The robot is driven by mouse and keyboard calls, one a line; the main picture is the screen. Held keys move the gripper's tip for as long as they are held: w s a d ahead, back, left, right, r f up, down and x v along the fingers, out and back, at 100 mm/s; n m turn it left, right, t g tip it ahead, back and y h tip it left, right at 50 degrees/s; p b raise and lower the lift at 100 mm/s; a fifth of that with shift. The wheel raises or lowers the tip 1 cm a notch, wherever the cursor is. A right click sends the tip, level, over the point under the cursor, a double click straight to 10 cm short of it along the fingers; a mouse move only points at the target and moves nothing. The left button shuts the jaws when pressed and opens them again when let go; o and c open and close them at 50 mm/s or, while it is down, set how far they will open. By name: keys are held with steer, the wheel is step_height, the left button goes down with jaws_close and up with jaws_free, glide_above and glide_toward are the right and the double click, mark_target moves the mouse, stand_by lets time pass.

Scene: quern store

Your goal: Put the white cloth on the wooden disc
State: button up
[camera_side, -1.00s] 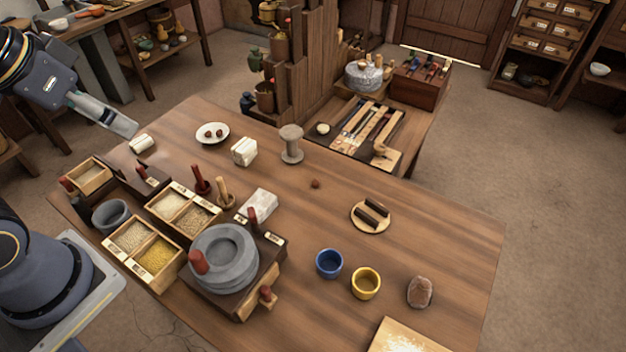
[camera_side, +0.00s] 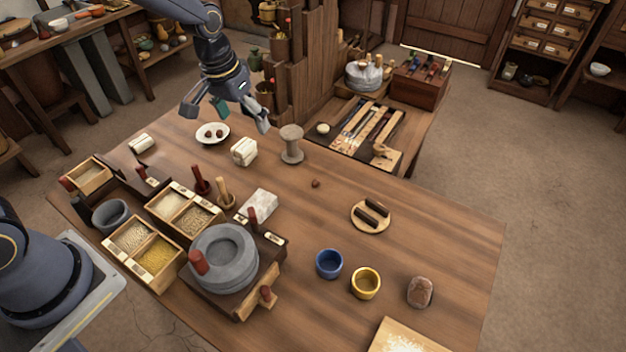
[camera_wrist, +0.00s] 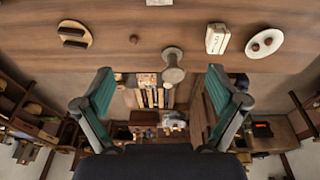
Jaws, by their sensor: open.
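A white folded bundle with a band (camera_side: 243,152), which looks like the cloth, lies on the table between a white plate and a grey-brown spool. It also shows in the wrist view (camera_wrist: 217,39). A smaller white roll (camera_side: 141,143) lies farther left; I cannot tell if it is cloth too. The round, pale wooden disc (camera_side: 358,221) lies right of centre with two dark bars on it; the wrist view shows it at upper left (camera_wrist: 84,33). My gripper (camera_side: 226,116) is open and empty, above the table's far edge near the plate. Its spread fingers show in the wrist view (camera_wrist: 160,85).
The spool (camera_side: 291,146) stands right of the bundle. A stone quern (camera_side: 224,258), grain boxes and red-handled tools crowd the left front. Blue (camera_side: 329,264) and yellow (camera_side: 366,284) cups stand before the disc. The table between bundle and disc is mostly clear.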

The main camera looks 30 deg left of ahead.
step_height(320, 180, down, 10)
steer(key=s+g, duration=0.2)
glide_above(257, 205)
step_height(257, 205, down, 10)
steer(key=shift+d+f, duration=0.1)
steer(key=shift+f, duration=3)
steer(key=c, duration=1.4)
